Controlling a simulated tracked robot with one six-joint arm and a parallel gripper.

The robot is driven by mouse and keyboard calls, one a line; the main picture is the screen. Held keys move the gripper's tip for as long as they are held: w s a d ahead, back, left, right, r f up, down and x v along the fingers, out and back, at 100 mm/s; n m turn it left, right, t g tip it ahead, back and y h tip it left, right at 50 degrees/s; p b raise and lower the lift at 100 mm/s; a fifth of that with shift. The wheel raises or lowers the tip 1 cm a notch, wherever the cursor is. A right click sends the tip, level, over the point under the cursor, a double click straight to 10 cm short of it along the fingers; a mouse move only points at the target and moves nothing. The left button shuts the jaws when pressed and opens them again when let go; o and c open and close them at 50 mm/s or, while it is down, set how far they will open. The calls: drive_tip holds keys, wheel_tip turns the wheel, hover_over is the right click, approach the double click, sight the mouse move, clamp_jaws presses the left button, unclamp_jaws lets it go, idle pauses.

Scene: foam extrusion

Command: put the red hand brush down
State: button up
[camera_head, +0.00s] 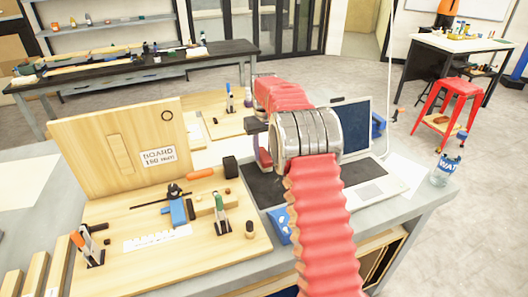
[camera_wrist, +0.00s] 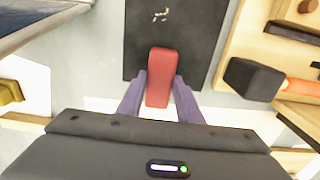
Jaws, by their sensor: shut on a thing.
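The red hand brush (camera_wrist: 159,72) is between the two purple-grey fingers of my gripper (camera_wrist: 159,90) in the wrist view. The fingers are shut on it, one on each side. Its far end lies over a black mat (camera_wrist: 190,28). In the head view the brush (camera_head: 264,158) shows as a small red piece below the dark gripper, partly hidden by my arm. The same mat (camera_head: 262,188) shows left of the laptop. I cannot tell whether the brush touches the mat.
An open laptop (camera_head: 372,190) stands right of the mat. A wooden board with tools (camera_head: 150,240) fills the bench's left side, with a black block (camera_head: 230,166) at its edge near the mat. A blue item (camera_head: 279,227) lies in front.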

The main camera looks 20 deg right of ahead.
sight(264, 154)
drive_tip(key=o, duration=1.1)
drive_tip(key=shift+r, duration=6.05)
